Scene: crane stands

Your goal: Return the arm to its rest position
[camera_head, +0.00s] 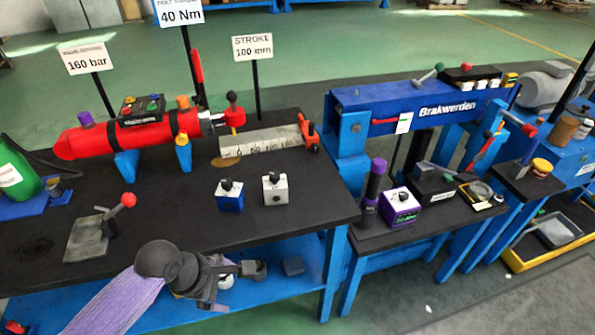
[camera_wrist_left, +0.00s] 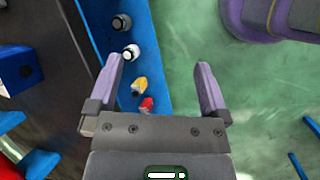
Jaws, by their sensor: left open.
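My left arm (camera_head: 103,300), with a purple sleeve and a dark grey wrist, comes in from the lower left in the head view. Its gripper (camera_head: 255,269) is in front of the near edge of the black bench top, over the blue lower shelf. In the left wrist view the gripper (camera_wrist_left: 158,75) has its two purple fingers wide apart with nothing held between them. Beyond the fingers, lower down, lie a small yellow piece (camera_wrist_left: 140,86) and a red piece (camera_wrist_left: 147,105) on a blue surface. My right gripper is not in view.
The black bench (camera_head: 318,205) carries a red cylinder (camera_head: 130,136), a blue block (camera_head: 230,196), a silver block (camera_head: 275,188) and a red-knobbed lever (camera_head: 127,200). A blue press (camera_head: 425,105) stands at the right. Green floor lies open beside the gripper in the wrist view.

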